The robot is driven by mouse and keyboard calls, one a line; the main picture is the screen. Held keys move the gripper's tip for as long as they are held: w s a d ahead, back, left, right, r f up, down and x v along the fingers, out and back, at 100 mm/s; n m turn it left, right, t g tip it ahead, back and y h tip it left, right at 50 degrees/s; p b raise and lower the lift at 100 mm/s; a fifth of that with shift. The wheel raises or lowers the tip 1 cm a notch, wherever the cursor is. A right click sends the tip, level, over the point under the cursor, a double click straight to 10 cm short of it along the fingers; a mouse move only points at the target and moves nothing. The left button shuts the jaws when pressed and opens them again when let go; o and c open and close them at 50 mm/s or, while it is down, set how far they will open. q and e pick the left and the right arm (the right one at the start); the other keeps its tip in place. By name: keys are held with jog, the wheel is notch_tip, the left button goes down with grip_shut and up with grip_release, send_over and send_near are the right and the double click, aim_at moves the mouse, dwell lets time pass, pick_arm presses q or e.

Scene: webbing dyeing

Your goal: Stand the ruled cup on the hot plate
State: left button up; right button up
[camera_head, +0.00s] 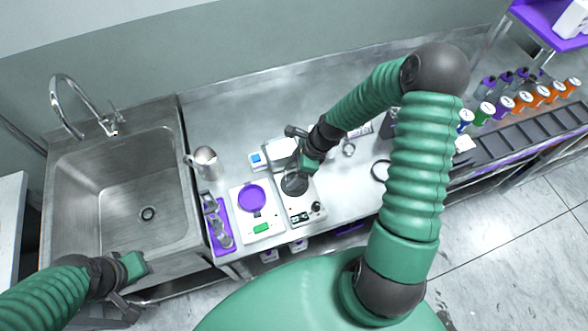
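The hot plate (299,207) is a white unit with a dark round plate and a black knob, on the steel counter left of centre. My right gripper (303,171) is low over the back edge of its round plate. I cannot make out its fingers or whether it holds anything. I cannot pick out the ruled cup for certain; clear vessels (219,228) stand in a purple rack (224,246) to the left, too small to show rulings. My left gripper (136,266) is away from them, at the sink's front edge, its fingers unclear.
A scale with a purple pan (252,197) stands just left of the hot plate. A metal pitcher (206,162) is behind it, beside the sink (130,190). A white tray (280,150) lies behind the hot plate. Several colour-capped bottles (504,104) line the far right.

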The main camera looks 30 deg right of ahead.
jog(key=b+v, duration=0.1)
jog(key=v, duration=1.1)
jog(key=s+a+n+h, duration=0.2)
jog(key=a+n, duration=0.3)
jog(key=n, duration=0.7)
jog(key=s+a+n+h, duration=0.1)
jog(key=s+a+n, duration=0.3)
jog(key=n, duration=0.9)
jog(key=shift+s+a+r+h, duration=0.4)
jog(key=shift+a+r, duration=0.1)
jog(key=shift+a, duration=0.45)
jog(key=shift+a+r, duration=0.1)
jog(key=shift+a, duration=0.3)
jog(key=shift+d, duration=0.1)
